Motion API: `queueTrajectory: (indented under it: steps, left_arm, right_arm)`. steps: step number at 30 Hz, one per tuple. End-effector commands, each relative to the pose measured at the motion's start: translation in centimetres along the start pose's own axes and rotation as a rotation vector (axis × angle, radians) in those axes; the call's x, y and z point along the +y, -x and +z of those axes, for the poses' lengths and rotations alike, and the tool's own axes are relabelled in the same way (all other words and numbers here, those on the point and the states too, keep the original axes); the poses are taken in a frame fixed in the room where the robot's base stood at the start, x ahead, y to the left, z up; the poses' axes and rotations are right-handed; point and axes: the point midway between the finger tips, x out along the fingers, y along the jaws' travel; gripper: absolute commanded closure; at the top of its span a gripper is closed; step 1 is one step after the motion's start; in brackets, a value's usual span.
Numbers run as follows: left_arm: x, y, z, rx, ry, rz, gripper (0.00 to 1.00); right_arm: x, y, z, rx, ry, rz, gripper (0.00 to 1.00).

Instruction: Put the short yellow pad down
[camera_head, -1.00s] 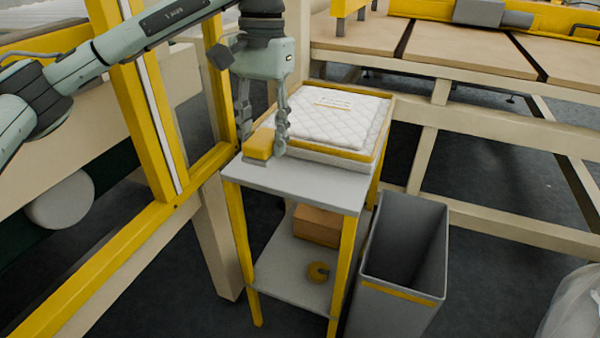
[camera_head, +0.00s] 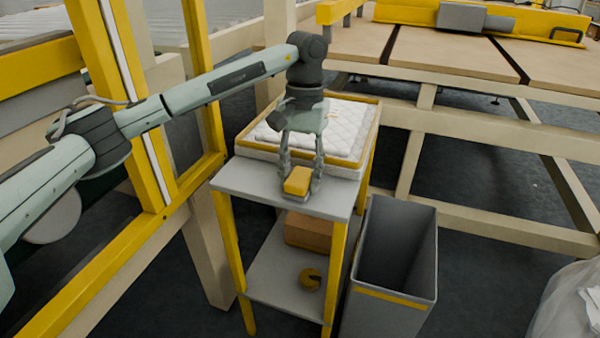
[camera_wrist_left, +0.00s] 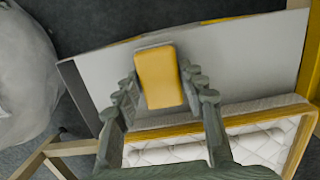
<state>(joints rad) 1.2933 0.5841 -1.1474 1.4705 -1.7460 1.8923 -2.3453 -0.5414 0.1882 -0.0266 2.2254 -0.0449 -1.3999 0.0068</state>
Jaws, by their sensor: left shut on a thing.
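The short yellow pad (camera_head: 297,181) has a yellow top and a grey lower part. It is between the fingers of my left gripper (camera_head: 301,178), which is shut on it. The pad is over the front right part of the cart's grey top (camera_head: 245,180), close to the front edge. I cannot tell whether it touches that surface. In the left wrist view the pad (camera_wrist_left: 158,77) shows between the two fingers of the gripper (camera_wrist_left: 160,90), with the grey top (camera_wrist_left: 100,75) around it. My right gripper is not in view.
A tray with a yellow rim (camera_head: 368,145) holds a white quilted piece (camera_head: 345,125) behind the gripper. A grey bin (camera_head: 390,300) stands right of the cart. The top's front left is clear.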

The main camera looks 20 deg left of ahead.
Motion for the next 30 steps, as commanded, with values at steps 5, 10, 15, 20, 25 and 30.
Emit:
queueTrajectory:
  steps: [5, 10, 15, 20, 25, 30]
  left_arm:
    - [0.0, -0.1, 0.0, 0.0, 0.0, 0.0, 0.82]
    - [0.0, -0.2, 0.0, 0.0, 0.0, 0.0, 0.57]
    - [0.0, -0.2, 0.0, 0.0, 0.0, 0.0, 0.39]
    - [0.0, -0.2, 0.0, 0.0, 0.0, 0.0, 0.39]
    - [0.0, 0.1, 0.0, 0.0, 0.0, 0.0, 0.39]
    - [0.0, 2.3, -0.1, 0.005, 0.001, 0.001, 0.39]
  right_arm:
    - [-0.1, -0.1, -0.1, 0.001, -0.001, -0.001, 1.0]
    - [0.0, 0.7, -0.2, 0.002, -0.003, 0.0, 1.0]
    - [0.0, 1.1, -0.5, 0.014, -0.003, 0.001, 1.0]
    - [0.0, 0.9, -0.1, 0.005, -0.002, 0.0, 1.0]
    - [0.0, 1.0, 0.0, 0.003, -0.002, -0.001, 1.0]
    - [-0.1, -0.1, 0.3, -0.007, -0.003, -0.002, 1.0]
